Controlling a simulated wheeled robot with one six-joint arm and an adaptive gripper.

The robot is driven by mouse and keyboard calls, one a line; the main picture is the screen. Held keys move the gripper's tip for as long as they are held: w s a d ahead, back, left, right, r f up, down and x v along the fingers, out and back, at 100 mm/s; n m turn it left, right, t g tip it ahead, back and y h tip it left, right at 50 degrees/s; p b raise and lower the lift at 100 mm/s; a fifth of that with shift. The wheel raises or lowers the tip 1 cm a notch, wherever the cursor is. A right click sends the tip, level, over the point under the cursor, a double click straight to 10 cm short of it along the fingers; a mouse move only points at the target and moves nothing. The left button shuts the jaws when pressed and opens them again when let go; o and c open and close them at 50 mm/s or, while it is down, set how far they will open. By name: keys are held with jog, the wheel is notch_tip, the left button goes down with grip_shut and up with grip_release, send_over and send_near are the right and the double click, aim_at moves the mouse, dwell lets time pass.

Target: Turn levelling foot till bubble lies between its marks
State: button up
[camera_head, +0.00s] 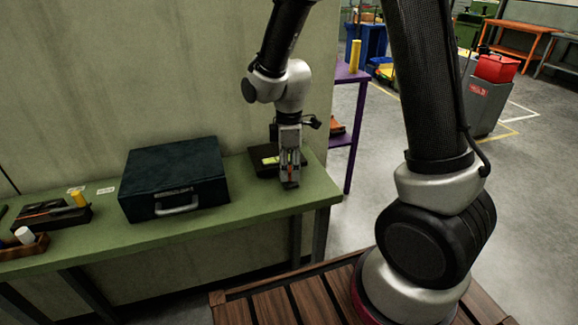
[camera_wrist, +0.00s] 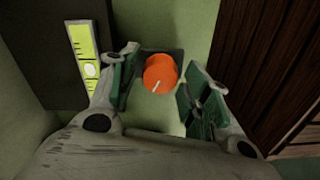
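The levelling foot is an orange knob (camera_wrist: 160,73) with a pale pointer line, on a dark base. My gripper (camera_wrist: 163,92) is open, with a green-padded finger on each side of the knob. Gaps show, so the fingers look clear of it. The yellow-green vial (camera_wrist: 84,50) lies left of the left finger, on a dark block. Its whitish bubble (camera_wrist: 90,70) sits below the vial's middle; whether it is between the marks is too small to tell. In the head view my gripper (camera_head: 290,182) points down at the bench's right end, beside the vial (camera_head: 270,160).
A dark case (camera_head: 175,175) with a handle stands on the green bench (camera_head: 250,200), left of my gripper. A dark tray (camera_head: 50,215) and a wooden holder (camera_head: 25,247) are farther left. A purple shelf (camera_head: 347,120) stands behind the bench's right end.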

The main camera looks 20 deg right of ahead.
dwell(0.3)
notch_tip(320, 180, up, 12)
dwell(0.4)
dwell(0.4)
jog(key=s+d+r+m+t, duration=0.2)
jog(key=s+d+r+m, duration=0.3)
jog(key=s+d+m, duration=0.2)
jog(key=s+d+r+m+t, duration=0.2)
jog(key=s+d+r+m, duration=0.3)
jog(key=s, duration=0.7)
jog(key=d+m, duration=0.2)
jog(key=m, duration=0.1)
jog(key=shift+d, duration=0.4)
jog(key=shift+s, duration=0.1)
